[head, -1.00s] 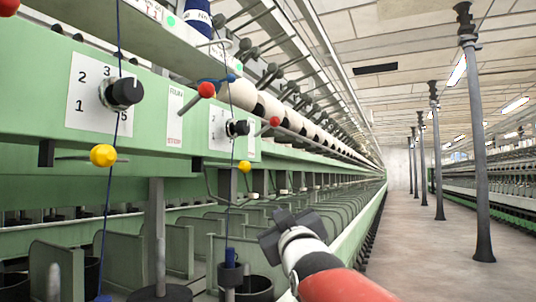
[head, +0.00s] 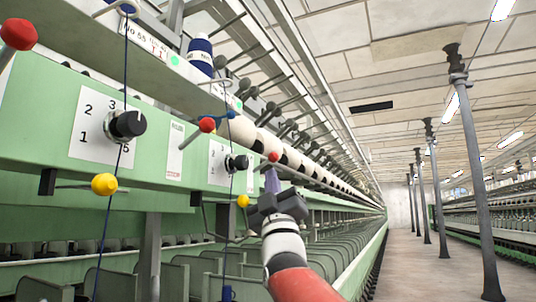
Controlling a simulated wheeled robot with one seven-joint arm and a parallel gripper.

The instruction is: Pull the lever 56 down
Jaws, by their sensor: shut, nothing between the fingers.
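Several levers with red ball knobs stick out from the green machine front. One red knob (head: 18,34) is at the far left, a second red knob (head: 207,125) is near the middle, and a third red knob (head: 273,157) is farther along the row. I cannot read which lever is 56; one label (head: 148,40) seems to read 55. My gripper (head: 275,203) is shut and empty, in the picture just below the third red knob, apart from it. A purple shape (head: 272,181) shows between the gripper and that knob; I cannot tell what it is.
Yellow ball knobs (head: 105,184) sit below black rotary dials (head: 127,125) on numbered plates. Dark blue threads hang in front of the machine. A grey column (head: 470,170) stands in the aisle at right, where the floor (head: 410,265) is clear.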

